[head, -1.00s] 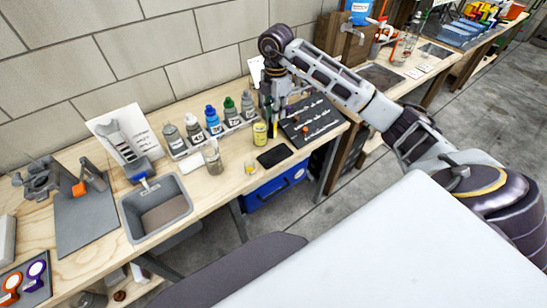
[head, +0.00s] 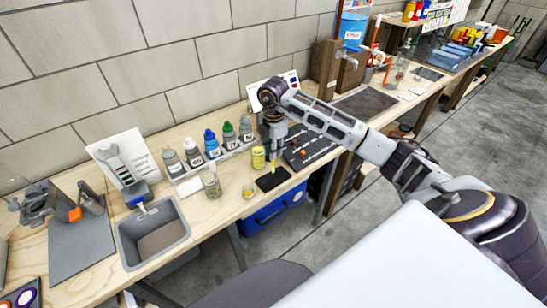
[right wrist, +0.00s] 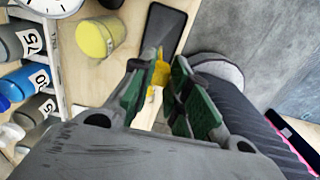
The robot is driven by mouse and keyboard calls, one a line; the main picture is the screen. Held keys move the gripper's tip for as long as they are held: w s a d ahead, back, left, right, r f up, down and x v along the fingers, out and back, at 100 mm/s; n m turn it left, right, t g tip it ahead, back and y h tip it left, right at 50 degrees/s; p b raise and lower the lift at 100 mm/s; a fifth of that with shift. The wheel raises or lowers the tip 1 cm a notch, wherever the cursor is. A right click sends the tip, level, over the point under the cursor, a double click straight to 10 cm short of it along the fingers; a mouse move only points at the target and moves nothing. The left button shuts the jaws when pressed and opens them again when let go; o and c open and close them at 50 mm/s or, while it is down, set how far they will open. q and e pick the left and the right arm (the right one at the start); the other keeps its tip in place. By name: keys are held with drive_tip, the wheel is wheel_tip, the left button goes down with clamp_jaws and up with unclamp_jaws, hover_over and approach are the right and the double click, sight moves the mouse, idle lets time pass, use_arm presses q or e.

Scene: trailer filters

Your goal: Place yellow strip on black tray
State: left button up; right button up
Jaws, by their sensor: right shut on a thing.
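The yellow strip (head: 272,167) hangs below my right gripper (head: 274,153) in the head view, over the small black tray (head: 274,180). In the right wrist view the strip (right wrist: 159,75) sits between the green-padded fingers of the gripper (right wrist: 162,66). The gripper is shut on it. The black tray (right wrist: 165,26) lies flat on the bench just beyond the fingertips there. I cannot tell whether the strip's lower end touches the tray. My left gripper is not in view.
A yellow cup (head: 258,158) stands close left of the tray. Labelled bottles (head: 211,145) stand in a rack at the wall. A dark panel with small parts (head: 311,149) lies right of the gripper. A grey bin (head: 150,230) is set in the bench at left.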

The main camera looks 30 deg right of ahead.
drive_tip(key=shift+f, duration=1.9)
drive_tip(key=o, duration=0.7)
drive_tip(key=shift+f, duration=0.1)
drive_tip(key=shift+r+b, duration=0.4)
drive_tip(key=shift+r, duration=5.75)
